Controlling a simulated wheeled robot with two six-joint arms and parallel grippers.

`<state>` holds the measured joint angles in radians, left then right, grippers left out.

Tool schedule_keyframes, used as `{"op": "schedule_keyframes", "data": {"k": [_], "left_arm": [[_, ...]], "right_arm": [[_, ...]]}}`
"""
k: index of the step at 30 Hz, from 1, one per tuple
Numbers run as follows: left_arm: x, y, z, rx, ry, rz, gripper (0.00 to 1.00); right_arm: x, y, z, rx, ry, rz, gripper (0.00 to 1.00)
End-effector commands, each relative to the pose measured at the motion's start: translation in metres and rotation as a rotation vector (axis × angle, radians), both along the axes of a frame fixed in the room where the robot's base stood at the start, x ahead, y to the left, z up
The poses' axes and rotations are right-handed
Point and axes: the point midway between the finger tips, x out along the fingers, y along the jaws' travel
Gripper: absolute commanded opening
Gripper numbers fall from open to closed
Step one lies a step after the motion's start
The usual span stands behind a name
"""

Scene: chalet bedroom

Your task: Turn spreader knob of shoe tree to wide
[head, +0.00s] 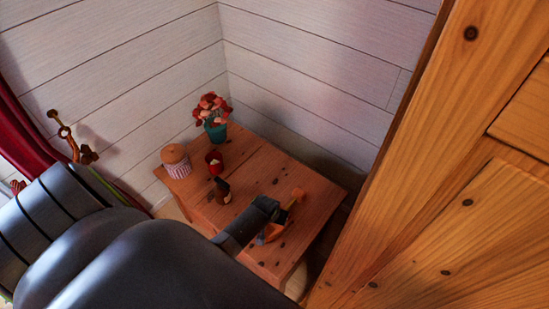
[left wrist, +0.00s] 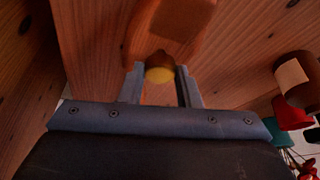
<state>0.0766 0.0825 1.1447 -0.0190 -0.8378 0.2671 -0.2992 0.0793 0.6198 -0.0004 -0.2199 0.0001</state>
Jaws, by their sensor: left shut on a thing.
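The orange-brown wooden shoe tree (head: 271,234) lies near the front right of a low wooden table, partly covered by my left gripper (head: 268,210). In the left wrist view the shoe tree (left wrist: 172,28) is just beyond the fingertips. The knob's turned position cannot be read from these views. My right gripper is in neither view.
The table (head: 245,150) also holds a potted red flower (head: 213,115), a striped jar (head: 175,161), a small red pot (head: 214,162) and a dark brown bottle (head: 222,190). A wooden cabinet (head: 440,200) stands close on the right. White plank walls (head: 310,65) close off the back.

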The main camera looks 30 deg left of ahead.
Motion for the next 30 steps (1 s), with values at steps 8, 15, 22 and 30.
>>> {"op": "schedule_keyframes", "data": {"k": [8, 15, 22, 30], "left_arm": [[-0.0002, 0.0027, 0.0010, 0.000, 0.001, -0.259, 0.07], [0.0007, 0.0036, -0.0007, 0.000, 0.000, -0.462, 0.07], [0.0007, 0.0040, -0.0012, 0.001, 0.001, -0.608, 0.07], [0.0005, 0.0045, -0.0009, 0.002, 0.001, -0.695, 0.07]], "right_arm": [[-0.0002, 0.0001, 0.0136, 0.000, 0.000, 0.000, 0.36], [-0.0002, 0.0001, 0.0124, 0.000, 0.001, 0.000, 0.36], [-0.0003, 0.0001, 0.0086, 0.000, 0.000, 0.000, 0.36], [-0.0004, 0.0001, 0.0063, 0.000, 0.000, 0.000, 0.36]]}}
